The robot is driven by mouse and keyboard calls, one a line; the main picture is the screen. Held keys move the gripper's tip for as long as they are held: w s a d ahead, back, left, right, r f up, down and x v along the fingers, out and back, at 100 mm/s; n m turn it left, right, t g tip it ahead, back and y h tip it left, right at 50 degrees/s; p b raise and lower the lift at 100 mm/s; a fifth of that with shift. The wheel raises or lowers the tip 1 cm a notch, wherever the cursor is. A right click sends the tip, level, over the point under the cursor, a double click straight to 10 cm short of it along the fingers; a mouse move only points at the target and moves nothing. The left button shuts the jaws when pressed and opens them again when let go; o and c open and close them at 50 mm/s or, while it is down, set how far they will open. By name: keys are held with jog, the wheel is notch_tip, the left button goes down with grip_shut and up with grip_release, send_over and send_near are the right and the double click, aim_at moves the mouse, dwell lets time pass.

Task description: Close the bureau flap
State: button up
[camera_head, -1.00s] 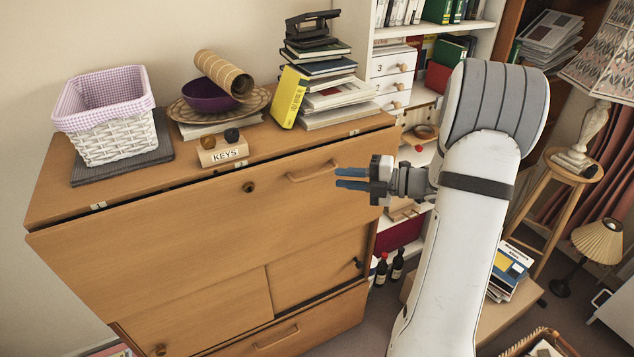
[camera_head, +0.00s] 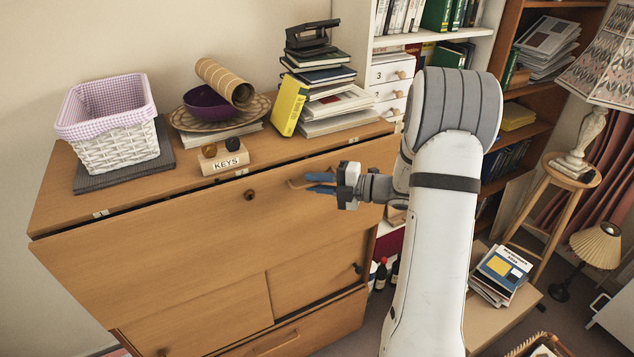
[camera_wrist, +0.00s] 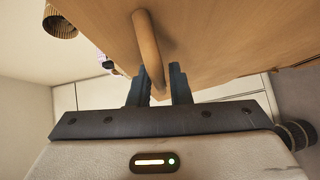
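The bureau flap (camera_head: 160,240) is a wooden panel on the front of the bureau (camera_head: 285,145). It stands nearly upright, with a dark gap along its top edge. A round lock (camera_head: 250,195) is near its top. The wooden bar handle (camera_head: 295,184) is at its upper right. My gripper (camera_head: 320,183) is at the handle, its blue fingers partly covering it. In the wrist view, the handle (camera_wrist: 148,45) passes between the two fingers of my gripper (camera_wrist: 160,85). The fingers are apart, with space beside the bar on the right.
On the bureau top stand a lined white basket (camera_head: 115,145), a purple bowl (camera_head: 208,103), a KEYS block (camera_head: 226,163) and a stack of books (camera_head: 335,110). A bookcase (camera_head: 395,40) is behind my arm. A stool (camera_head: 560,180) with a lamp stands at the right.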

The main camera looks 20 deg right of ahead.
grip_shut()
jog(key=shift+w+a+r+p, duration=0.1)
jog(key=shift+w+r+p, duration=0.15)
jog(key=shift+p, duration=0.15)
jog(key=shift+w+a+r+p, duration=0.1)
jog(key=shift+w+p, duration=0.5)
jog(key=shift+w, duration=0.25)
jog(key=shift+o, duration=0.3)
grip_release()
jog(key=shift+w, duration=0.1)
